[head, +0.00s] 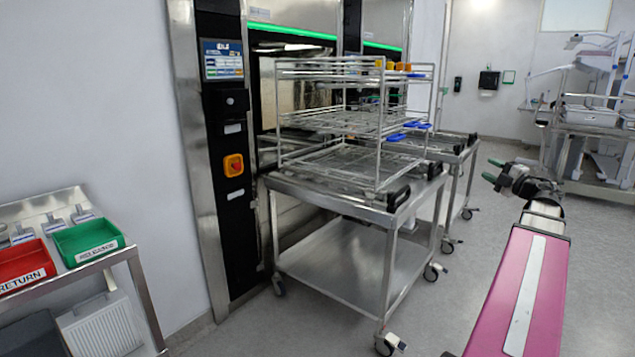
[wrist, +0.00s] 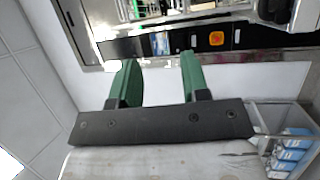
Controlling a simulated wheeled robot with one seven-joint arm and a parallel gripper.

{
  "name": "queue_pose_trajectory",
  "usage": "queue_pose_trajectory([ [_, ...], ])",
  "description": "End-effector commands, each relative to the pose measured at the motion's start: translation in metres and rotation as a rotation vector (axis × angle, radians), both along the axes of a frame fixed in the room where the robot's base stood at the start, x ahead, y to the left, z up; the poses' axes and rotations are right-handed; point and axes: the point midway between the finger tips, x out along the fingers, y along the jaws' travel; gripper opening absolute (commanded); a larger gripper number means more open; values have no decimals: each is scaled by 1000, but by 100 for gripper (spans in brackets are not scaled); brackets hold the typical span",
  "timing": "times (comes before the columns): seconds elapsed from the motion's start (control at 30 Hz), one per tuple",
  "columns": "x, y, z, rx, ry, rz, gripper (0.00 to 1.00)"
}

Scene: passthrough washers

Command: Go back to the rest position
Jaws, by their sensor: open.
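My gripper (head: 493,170) is at the right of the head view, at the end of my arm, held in the air to the right of the trolley. Its two green fingers also show in the wrist view (wrist: 158,80), apart and with nothing between them. The gripper is open and empty. It touches nothing that I can see.
A steel trolley (head: 345,257) bearing a wire rack (head: 335,120) stands before the washer (head: 222,150). Red (head: 24,266) and green (head: 88,241) bins sit on a side table at left. Equipment shelving (head: 590,130) stands at back right.

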Motion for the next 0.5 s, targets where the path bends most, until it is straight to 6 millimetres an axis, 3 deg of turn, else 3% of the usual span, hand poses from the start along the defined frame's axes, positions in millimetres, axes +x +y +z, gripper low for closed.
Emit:
queue_pose_trajectory([
  [0.5, 38, 16, -18, 210, -25, -186, 42],
])
